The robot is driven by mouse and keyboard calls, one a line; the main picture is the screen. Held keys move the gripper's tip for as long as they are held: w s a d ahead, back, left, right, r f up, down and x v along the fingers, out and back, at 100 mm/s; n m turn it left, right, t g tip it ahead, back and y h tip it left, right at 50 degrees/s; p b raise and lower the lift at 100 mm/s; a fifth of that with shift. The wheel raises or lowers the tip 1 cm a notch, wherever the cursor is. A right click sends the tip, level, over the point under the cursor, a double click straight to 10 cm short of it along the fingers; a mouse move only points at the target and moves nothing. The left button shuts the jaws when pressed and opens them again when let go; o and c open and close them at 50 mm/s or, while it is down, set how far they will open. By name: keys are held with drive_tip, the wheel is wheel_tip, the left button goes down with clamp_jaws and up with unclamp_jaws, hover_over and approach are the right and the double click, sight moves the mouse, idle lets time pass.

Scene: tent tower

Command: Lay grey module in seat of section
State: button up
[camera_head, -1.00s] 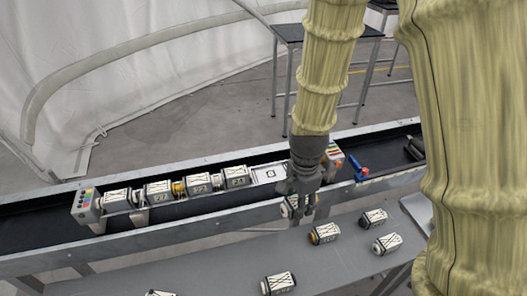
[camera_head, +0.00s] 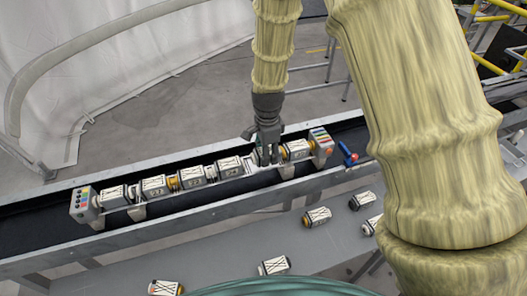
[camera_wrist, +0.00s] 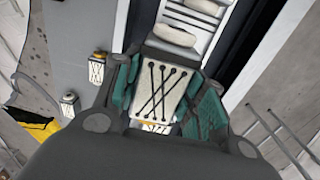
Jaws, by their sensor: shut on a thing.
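The section is a row of grey modules on a rail, with a left end block (camera_head: 84,205) and a right end block (camera_head: 321,141). Its seat (camera_head: 258,168) shows as a pale patch under my gripper (camera_head: 266,158), between a module (camera_head: 229,167) on the left and a module (camera_head: 296,150) on the right. My gripper points down and is shut on the grey module (camera_wrist: 160,92), whose pale top has black crossed lines. Teal finger pads grip its sides in the wrist view. In the head view my fingers mostly hide it. I cannot tell whether it touches the seat.
The section lies in a long black trough with metal walls (camera_head: 180,219). Loose modules (camera_head: 317,216) lie on the grey table (camera_head: 220,262) in front. A blue and red part (camera_head: 348,154) is in the trough right of the section.

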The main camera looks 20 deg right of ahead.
drive_tip(key=shift+w+a+f, duration=0.1)
drive_tip(key=shift+w+a, duration=0.05)
drive_tip(key=shift+w, duration=0.45)
drive_tip(key=shift+w+a, duration=0.1)
drive_tip(key=shift+w, duration=0.45)
drive_tip(key=shift+s+f+p, duration=0.1)
drive_tip(key=shift+f+p, duration=0.65)
drive_tip(key=shift+p, duration=0.15)
drive_tip(key=shift+f+p, duration=0.4)
drive_tip(key=shift+f, duration=0.6)
drive_tip(key=shift+f, duration=0.15)
drive_tip(key=o, duration=1.3)
drive_tip(key=shift+r+b, duration=2.35)
drive_tip(key=shift+r, duration=3.8)
